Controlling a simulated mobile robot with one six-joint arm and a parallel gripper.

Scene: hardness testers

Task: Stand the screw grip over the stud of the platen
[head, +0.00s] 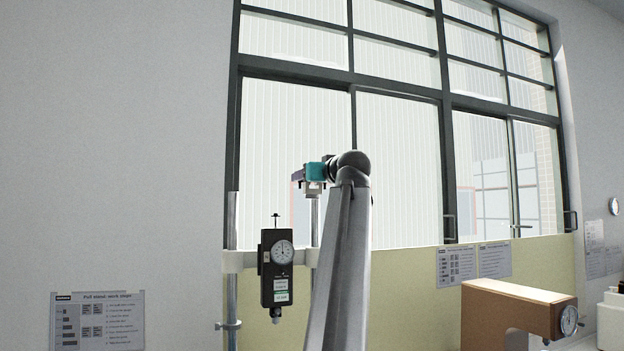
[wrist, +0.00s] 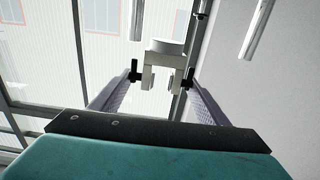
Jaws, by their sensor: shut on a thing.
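My gripper (wrist: 161,80) is shut on the screw grip (wrist: 166,48), which shows in the wrist view between the fingertips. The screw grip is a pale block with a round end, two prongs and a black screw on each side. In the head view my gripper (head: 298,177) is raised high, close to the top of the right column of the pull stand.
The pull stand has a left column (head: 232,275) and a right column (head: 316,215). A white crossbar (head: 240,261) carries a black dial gauge (head: 282,270) with a thin rod on top. A brown tester (head: 505,305) stands at the right. Tall windows fill the back.

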